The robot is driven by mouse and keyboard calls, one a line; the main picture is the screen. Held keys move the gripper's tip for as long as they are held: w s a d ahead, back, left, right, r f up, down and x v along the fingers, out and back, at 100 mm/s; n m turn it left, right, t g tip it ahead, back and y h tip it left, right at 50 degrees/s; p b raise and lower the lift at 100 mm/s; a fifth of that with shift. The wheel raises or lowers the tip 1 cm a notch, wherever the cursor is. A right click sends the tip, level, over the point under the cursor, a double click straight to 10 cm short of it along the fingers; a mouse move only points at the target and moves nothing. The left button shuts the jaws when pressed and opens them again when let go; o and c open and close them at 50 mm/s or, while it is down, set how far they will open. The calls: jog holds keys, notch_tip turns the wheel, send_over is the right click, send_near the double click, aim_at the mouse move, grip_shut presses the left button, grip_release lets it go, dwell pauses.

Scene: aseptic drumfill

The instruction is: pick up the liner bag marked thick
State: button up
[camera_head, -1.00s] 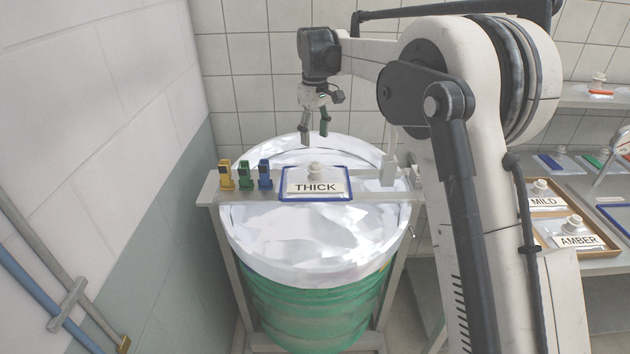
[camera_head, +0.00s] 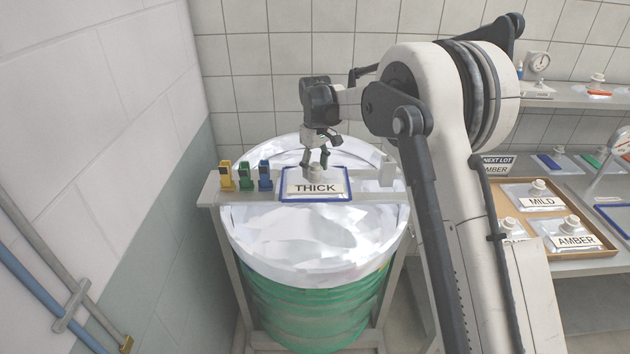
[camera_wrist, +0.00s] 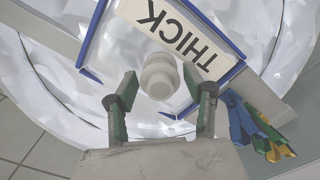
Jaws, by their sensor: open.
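The liner bag marked THICK (camera_head: 316,188) lies in a blue-rimmed holder on the cross rail over the drum. Its white round spout cap stands up at the back of the label. In the wrist view the bag's label (camera_wrist: 180,38) shows upside down, with the cap (camera_wrist: 159,76) in front of it. My gripper (camera_head: 316,172) is open just above and around the cap. In the wrist view its two fingers (camera_wrist: 163,92) stand on either side of the cap, with gaps visible.
Yellow, green and blue clips (camera_head: 245,176) stand on the rail left of the bag. A green drum (camera_head: 305,305) with a white liner is below. A brown tray (camera_head: 612,246) with bags marked MILD and AMBER is at right. A wall is close on the left.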

grip_shut()
dwell(0.5)
